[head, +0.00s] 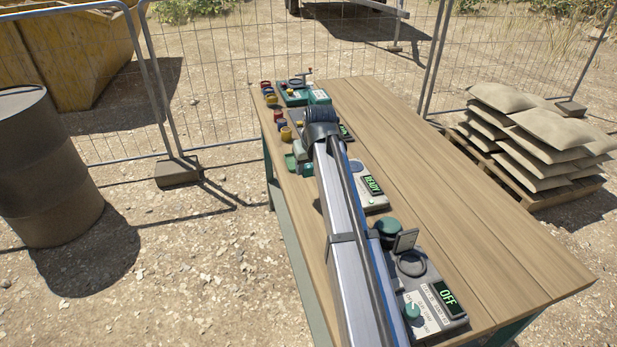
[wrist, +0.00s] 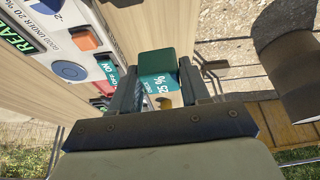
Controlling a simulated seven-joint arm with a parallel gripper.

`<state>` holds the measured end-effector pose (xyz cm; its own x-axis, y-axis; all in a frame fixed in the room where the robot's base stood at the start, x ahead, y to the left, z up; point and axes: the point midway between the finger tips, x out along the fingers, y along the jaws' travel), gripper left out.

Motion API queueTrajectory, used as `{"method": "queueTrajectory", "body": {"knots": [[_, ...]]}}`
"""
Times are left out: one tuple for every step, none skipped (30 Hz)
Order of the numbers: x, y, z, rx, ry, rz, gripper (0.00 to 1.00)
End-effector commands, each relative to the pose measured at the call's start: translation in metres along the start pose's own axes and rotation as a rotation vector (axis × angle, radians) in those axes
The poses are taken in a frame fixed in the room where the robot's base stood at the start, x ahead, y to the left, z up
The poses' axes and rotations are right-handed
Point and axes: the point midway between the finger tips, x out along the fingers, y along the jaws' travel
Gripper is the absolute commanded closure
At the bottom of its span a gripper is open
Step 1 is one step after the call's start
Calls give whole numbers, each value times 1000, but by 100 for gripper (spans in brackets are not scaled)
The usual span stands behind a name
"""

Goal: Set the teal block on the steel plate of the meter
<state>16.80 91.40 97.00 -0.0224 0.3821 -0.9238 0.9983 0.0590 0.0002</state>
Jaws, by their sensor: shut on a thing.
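My gripper (wrist: 160,88) is shut on the teal block (wrist: 155,62), which carries a white "25 %" mark and sits between the two fingers in the wrist view. In the head view my arm reaches along the bench's left side and covers much of the gripper. The meter with a green READY display (head: 372,186) is partly behind my arm. In the wrist view this meter (wrist: 88,12) lies left of the gripper, with an orange button and a round blue-grey disc (wrist: 70,71). I cannot tell for certain which part is the steel plate. The block appears apart from the meter.
A second device with an OFF display (head: 447,297) stands on the near bench. A teal case (head: 293,95) and small coloured pieces (head: 268,93) are at the far left. The bench's right half (head: 440,170) is clear. A barrel (head: 45,165) stands left of it.

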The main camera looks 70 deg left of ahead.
Motion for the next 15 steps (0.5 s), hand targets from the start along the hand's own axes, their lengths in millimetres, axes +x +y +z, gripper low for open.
{"method": "queueTrajectory", "body": {"knots": [[-6, 1, -3, 1, 2, 1, 85], [-8, 3, -3, 3, 1, 2, 85], [-10, 6, -4, 6, 1, 3, 85], [-12, 10, -3, 10, 0, 4, 85], [-13, 15, -2, 15, 0, 6, 85], [-15, 23, -1, 24, -1, 10, 85], [-15, 30, 0, 31, -1, 13, 85], [-16, 38, 1, 39, -2, 16, 85], [-16, 52, 2, 53, -2, 21, 85], [-16, 62, 2, 63, -3, 26, 85], [-16, 74, 3, 74, -3, 30, 85], [-16, 90, 0, 89, -4, 35, 85], [-16, 101, -1, 99, -5, 39, 85], [-15, 112, -4, 110, -5, 41, 85], [-14, 127, -6, 123, -5, 44, 85]]}}
